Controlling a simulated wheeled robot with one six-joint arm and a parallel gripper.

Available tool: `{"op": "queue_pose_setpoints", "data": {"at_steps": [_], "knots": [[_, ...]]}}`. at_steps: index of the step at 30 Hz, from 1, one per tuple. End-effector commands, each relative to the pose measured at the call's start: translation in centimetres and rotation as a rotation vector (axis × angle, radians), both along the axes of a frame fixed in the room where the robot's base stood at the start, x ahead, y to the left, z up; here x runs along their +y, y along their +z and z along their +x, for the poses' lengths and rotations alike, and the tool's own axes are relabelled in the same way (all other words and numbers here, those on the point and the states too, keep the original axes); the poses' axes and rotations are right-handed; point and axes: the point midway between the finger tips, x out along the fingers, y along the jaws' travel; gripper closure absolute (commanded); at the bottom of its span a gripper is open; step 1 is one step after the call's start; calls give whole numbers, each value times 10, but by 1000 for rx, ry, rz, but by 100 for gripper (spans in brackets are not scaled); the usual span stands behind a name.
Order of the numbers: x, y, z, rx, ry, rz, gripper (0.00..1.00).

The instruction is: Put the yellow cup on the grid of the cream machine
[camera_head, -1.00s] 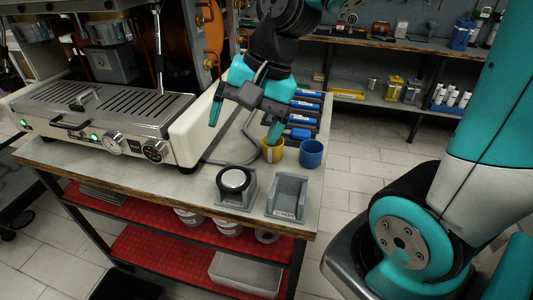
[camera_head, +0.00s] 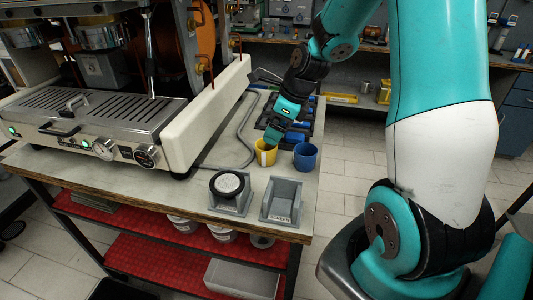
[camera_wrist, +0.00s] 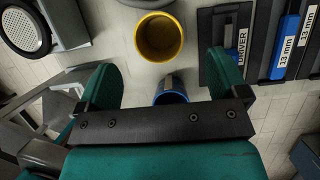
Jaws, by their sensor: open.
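The yellow cup (camera_head: 263,155) stands upright on the wooden-edged table, just left of the blue cup (camera_head: 305,156). In the wrist view the yellow cup (camera_wrist: 159,37) appears from above, empty, ahead of the gap between my fingertips. My gripper (camera_wrist: 164,62) is open with nothing between its fingers. In the head view my gripper (camera_head: 273,133) is over the back of the yellow cup's rim; contact cannot be told.
The blue cup (camera_wrist: 171,91) is partly hidden behind my gripper in the wrist view. Labelled tool trays (camera_head: 299,127) lie right behind the cups. A grey hose lies beside the machine.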

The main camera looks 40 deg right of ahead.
Motion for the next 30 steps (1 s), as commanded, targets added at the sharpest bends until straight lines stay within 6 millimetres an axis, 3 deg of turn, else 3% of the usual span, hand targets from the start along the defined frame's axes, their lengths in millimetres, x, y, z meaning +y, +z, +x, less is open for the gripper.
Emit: {"op": "queue_pose_setpoints", "data": {"at_steps": [3, 11, 19, 29, 30], "knots": [[6, -20, 6, 3, 2, 1, 8], [10, -38, 12, 1, 1, 0, 8], [20, -74, 20, 4, 2, 1, 8], [21, -82, 24, -1, 1, -1, 8], [21, -82, 24, -1, 1, -1, 15]]}}
